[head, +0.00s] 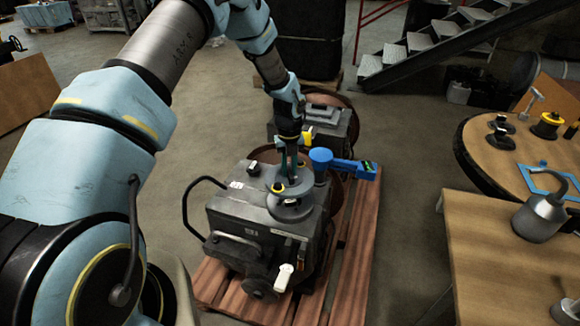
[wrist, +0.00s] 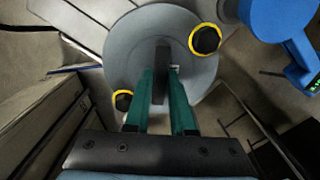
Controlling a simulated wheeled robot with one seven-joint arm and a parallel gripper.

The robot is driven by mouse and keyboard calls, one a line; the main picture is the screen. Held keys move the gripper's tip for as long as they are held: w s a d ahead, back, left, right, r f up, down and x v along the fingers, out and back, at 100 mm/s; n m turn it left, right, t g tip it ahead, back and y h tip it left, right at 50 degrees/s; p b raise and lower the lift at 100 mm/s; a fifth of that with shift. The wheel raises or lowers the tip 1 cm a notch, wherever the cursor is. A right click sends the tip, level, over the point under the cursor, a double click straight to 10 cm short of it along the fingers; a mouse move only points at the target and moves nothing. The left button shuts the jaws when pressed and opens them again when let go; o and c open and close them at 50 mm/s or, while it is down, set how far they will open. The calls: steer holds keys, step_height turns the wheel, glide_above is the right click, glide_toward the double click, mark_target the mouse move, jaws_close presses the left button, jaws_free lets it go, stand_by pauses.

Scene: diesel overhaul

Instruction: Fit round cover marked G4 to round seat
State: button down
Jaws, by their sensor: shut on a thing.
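The round cover (wrist: 128,48) is a grey disc with a dark upright grip bar and yellow-ringed black knobs near its rim. My gripper (wrist: 162,78) has its teal fingers closed on that bar, one on each side. In the head view my gripper (head: 290,172) points down over the top of the grey machine (head: 235,212), with the cover (head: 300,190) under it. A wider grey round flange (head: 290,212), seemingly the round seat, shows just below the cover. I cannot tell whether they touch. No G4 mark is readable.
A blue device with a green display (head: 345,165) stands close beside the cover; it also shows in the wrist view (wrist: 272,25). The machine sits on a reddish wooden pallet (head: 360,225). A second machine (head: 340,122) stands behind. Tables at right hold a grey can (head: 540,218) and small parts.

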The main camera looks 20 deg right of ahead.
steer(key=shift+s+d+f, duration=0.1)
steer(key=shift+d+f, duration=0.05)
steer(key=shift+f, duration=0.2)
steer(key=shift+f+b, duration=2.2)
steer(key=shift+f, duration=0.95)
steer(key=shift+f+b, duration=0.75)
steer(key=shift+f, duration=0.2)
steer(key=c, duration=0.7)
jaws_free()
steer(key=shift+f, duration=0.1)
step_height(320, 180, up, 11)
steer(key=shift+b, duration=1.15)
